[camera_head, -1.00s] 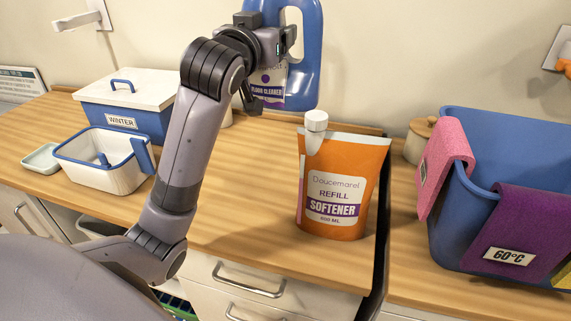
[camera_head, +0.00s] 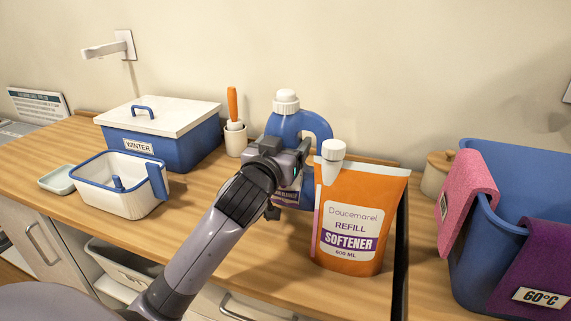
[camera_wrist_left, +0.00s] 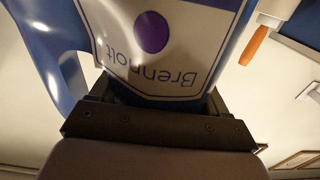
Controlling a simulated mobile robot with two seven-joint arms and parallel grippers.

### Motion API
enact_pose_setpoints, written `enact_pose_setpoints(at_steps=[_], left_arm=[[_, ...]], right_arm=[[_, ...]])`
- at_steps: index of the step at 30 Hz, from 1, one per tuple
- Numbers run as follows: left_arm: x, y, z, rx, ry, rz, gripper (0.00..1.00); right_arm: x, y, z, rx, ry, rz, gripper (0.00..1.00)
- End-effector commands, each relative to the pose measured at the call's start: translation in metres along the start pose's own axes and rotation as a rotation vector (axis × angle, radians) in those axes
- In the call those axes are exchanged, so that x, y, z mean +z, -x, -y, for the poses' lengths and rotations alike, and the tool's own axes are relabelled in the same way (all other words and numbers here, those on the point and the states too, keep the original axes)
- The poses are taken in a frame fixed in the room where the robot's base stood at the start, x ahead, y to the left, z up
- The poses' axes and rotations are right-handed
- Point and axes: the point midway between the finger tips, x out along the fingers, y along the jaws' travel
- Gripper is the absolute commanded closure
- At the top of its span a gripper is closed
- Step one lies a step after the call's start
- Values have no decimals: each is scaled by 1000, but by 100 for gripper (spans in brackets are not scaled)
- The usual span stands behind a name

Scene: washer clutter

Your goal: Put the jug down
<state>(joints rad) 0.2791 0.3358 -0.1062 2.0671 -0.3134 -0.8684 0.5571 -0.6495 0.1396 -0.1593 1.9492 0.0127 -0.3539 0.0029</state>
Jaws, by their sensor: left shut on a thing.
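The blue jug (camera_head: 284,125) with a white cap stands upright behind and left of the orange softener pouch (camera_head: 362,215). My left gripper (camera_head: 294,168) is shut on the jug, across its body. The gripper and the pouch hide much of the jug's lower part, so I cannot tell whether its base touches the wooden counter (camera_head: 235,215). In the left wrist view the jug's labelled side (camera_wrist_left: 190,45) fills the space between the fingers, and its handle curves at the left. My right gripper is not in view.
A white-lidded blue box (camera_head: 170,130), a white basket (camera_head: 120,195) and a cup with an orange-handled tool (camera_head: 235,138) stand to the left. A blue bin (camera_head: 475,240) with cloths stands right.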

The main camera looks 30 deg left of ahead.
Motion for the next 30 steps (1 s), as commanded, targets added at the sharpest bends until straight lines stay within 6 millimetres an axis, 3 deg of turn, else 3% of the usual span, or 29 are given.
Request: enact_pose_setpoints(at_steps=[10, 23, 24, 26, 30], left_arm=[[37, 0, -1, 2, 1, -7, 100], [41, 0, -1, 1, 3, -9, 100], [46, 0, 0, 0, 0, 2, 18], [45, 0, 0, 0, 0, 2, 0], [45, 0, 0, 0, 0, 2, 0]], right_arm=[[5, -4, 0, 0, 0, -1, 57], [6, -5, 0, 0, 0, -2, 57], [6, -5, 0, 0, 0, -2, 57], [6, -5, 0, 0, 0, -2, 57], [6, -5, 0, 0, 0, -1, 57]])
